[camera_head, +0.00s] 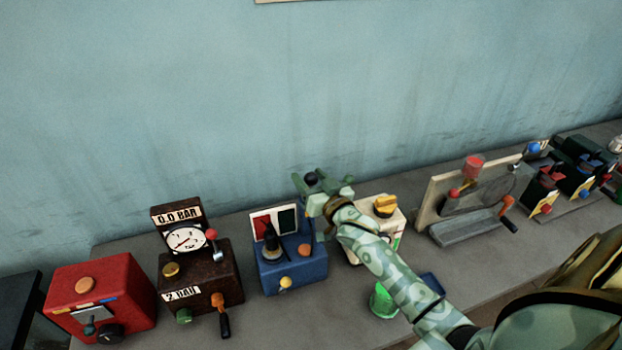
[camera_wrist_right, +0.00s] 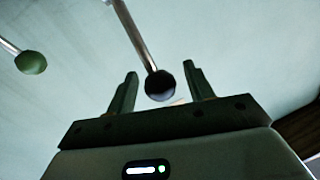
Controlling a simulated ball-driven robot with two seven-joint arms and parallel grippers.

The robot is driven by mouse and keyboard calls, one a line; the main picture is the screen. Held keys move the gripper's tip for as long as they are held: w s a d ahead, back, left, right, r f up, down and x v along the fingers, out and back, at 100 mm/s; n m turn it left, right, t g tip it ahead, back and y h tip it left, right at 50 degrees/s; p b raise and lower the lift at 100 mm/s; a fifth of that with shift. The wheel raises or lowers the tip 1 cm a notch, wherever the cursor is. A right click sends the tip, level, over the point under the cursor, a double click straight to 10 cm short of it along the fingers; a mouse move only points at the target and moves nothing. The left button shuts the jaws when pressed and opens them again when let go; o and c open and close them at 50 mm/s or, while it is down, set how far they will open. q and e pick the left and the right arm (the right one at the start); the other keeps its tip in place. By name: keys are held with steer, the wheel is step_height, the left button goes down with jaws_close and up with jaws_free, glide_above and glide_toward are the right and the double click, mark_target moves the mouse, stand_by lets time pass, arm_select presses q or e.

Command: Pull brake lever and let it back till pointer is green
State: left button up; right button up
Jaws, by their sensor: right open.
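My right gripper (camera_head: 322,182) is open, raised behind and to the right of a blue box (camera_head: 290,270). In the right wrist view, a metal rod ending in a black ball (camera_wrist_right: 160,85) lies between or just beyond the open fingers of the gripper (camera_wrist_right: 160,70); I cannot tell if they touch it. A black ball (camera_head: 311,178) also shows at the gripper in the head view. The blue box carries a red and dark green panel (camera_head: 263,225); no pointer on it can be made out. My left gripper is out of view.
A brown box with a gauge (camera_head: 186,238) and a red box (camera_head: 100,295) stand to the left. A cream box with a yellow knob (camera_head: 385,205) is partly behind my right arm. A green-ended rod (camera_wrist_right: 31,62) shows in the wrist view. More devices stand at right.

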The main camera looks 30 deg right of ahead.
jaws_close()
steer(key=s+a+f+n+t+y+b, duration=0.1)
steer(key=s+f+t+b, duration=0.4)
steer(key=b, duration=1.3)
steer(key=shift+s+a+f+n+t, duration=0.2)
steer(key=shift+s+f+n+t, duration=0.3)
steer(key=shift+t, duration=0.7)
steer(key=shift+w+f, duration=0.1)
jaws_free()
